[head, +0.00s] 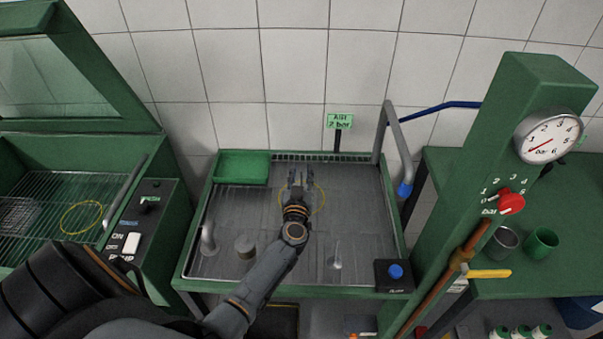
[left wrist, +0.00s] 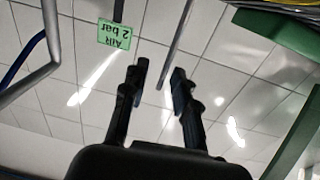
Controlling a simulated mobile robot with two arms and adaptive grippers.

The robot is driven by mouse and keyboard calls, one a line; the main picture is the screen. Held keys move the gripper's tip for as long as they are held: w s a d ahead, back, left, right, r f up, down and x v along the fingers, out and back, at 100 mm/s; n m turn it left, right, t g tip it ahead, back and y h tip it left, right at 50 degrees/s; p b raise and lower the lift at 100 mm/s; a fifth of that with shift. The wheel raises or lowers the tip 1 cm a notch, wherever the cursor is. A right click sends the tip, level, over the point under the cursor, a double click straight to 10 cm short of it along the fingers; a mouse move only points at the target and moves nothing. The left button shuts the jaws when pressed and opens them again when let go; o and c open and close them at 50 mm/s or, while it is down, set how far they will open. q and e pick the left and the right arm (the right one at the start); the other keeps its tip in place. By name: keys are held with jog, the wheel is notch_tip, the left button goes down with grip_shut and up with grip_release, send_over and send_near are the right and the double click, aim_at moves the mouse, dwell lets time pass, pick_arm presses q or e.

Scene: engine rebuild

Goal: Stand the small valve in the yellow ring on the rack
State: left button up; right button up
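My left gripper (head: 299,178) is over the grey tray of the middle bench, its fingers apart. A yellow ring (head: 323,201) on the tray shows partly behind it. In the left wrist view a thin grey rod (left wrist: 176,42) runs between the open fingers (left wrist: 159,75). It looks like an upright valve stem, but its lower end is out of view. A slim upright metal part (head: 335,262) with a round foot stands nearer on the tray. I cannot tell which is the small valve. Another yellow ring (head: 64,222) lies on the wire rack (head: 38,188) at left. My right gripper is not in view.
A green tray (head: 243,167) sits at the bench's back left. A short cylinder (head: 245,247) and a bent metal part (head: 208,238) stand at front left. A grey pipe (head: 396,140) rises at back right. The left machine's lid (head: 60,70) is raised.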

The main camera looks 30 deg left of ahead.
pick_arm(q)
jog(key=shift+s+d+r, duration=0.1)
jog(key=shift+r, duration=0.05)
jog(key=v, duration=1.2)
